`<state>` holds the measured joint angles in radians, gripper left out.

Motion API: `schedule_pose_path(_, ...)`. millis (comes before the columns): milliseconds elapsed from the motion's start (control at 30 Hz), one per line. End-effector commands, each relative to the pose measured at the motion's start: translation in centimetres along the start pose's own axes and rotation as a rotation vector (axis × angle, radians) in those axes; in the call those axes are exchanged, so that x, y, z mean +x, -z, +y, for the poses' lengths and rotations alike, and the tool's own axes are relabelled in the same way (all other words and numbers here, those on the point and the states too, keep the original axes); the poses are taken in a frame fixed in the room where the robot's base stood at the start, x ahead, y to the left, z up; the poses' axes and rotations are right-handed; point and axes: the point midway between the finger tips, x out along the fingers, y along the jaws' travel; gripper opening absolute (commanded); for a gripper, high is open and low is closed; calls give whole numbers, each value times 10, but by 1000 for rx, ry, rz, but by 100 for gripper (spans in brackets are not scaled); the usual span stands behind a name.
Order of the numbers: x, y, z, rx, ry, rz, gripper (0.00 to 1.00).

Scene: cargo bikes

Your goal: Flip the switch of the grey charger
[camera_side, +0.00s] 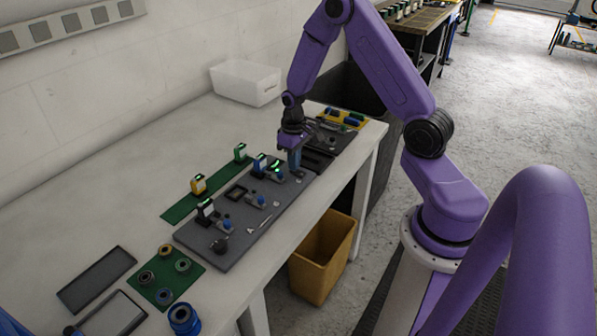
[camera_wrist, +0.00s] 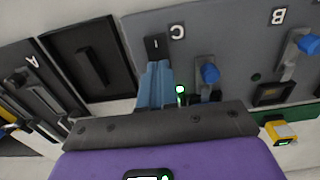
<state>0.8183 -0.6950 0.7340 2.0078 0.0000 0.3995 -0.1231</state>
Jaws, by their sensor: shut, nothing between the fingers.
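My gripper (camera_side: 295,170) points down at the right end of a grey board (camera_side: 245,235) in the side view. In the wrist view its blue-grey fingers (camera_wrist: 156,72) are together and empty, beside a small dark block (camera_wrist: 154,46) with a white mark, near the letter C. I cannot tell whether they touch it. Blue-capped levers (camera_wrist: 208,73) stand by the letters C and B; they also show in the side view (camera_side: 228,224). A dark upright unit (camera_side: 205,209) with a green light stands at the board's left. I cannot tell for sure which unit is the grey charger.
Yellow (camera_side: 198,184) and green (camera_side: 240,152) units stand on a green strip behind the board. A dark tray (camera_side: 328,136) lies to the right, a white bin (camera_side: 245,82) behind. A yellow bin (camera_side: 322,255) stands below the table's edge. The back left tabletop is clear.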

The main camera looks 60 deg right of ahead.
Motion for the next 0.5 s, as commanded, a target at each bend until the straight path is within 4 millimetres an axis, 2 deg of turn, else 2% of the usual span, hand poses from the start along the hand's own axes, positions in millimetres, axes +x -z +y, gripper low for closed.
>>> schedule_pose_path(500, 7, 0, 0, -1, 0, -1, 0)
